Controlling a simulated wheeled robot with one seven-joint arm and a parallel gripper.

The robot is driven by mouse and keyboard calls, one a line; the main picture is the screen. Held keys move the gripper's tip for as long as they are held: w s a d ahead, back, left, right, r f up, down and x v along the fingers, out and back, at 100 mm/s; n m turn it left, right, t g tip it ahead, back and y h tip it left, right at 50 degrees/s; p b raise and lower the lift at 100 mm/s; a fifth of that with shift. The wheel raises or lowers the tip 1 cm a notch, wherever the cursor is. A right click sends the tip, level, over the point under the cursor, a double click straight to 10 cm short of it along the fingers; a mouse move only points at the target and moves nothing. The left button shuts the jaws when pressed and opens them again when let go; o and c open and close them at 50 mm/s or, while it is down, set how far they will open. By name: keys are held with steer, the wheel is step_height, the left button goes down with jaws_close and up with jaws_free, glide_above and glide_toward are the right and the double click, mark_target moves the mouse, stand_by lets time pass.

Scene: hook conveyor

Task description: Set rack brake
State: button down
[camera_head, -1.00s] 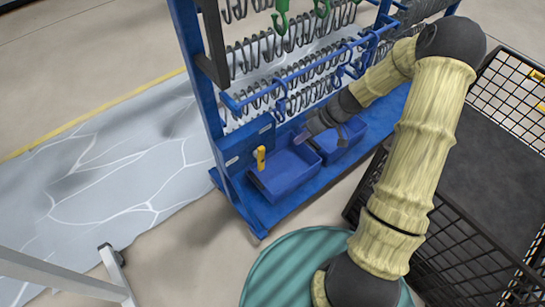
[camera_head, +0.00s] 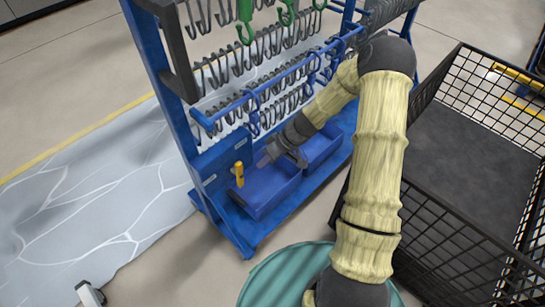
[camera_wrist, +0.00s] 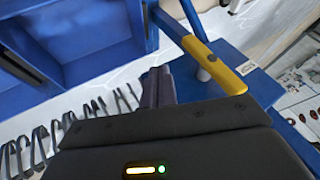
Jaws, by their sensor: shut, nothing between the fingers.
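The blue rack (camera_head: 205,165) stands left of my arm. A yellow-handled lever (camera_head: 239,174) stands upright on its near side, beside a blue bin. In the wrist view the lever's yellow handle (camera_wrist: 218,65) runs diagonally, right of my fingers, on a bluish-grey shaft. My gripper (camera_head: 263,160) is shut and empty, just right of the lever over the blue bin. In the wrist view my fingertips (camera_wrist: 157,82) are together, with a small gap to the lever. No contact is visible. The lever's lower mount is partly hidden in the wrist view.
Blue bins (camera_head: 268,188) sit low on the rack. Rows of grey hooks (camera_head: 270,95) and green hooks (camera_head: 245,20) hang above. A black mesh cage (camera_head: 460,170) stands close on the right. A grey marbled floor strip (camera_head: 95,190) lies open to the left.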

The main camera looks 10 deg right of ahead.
mark_target(240, 175)
steer(key=a, duration=0.1)
steer(key=s+a+f+b, duration=0.1)
steer(key=a, duration=0.1)
steer(key=s+a+b, duration=0.1)
steer(key=shift+s+a+f, duration=0.1)
steer(key=shift+a+f, duration=0.3)
steer(key=shift+w+a+f, duration=0.1)
steer(key=shift+w, duration=0.1)
stand_by(0.3)
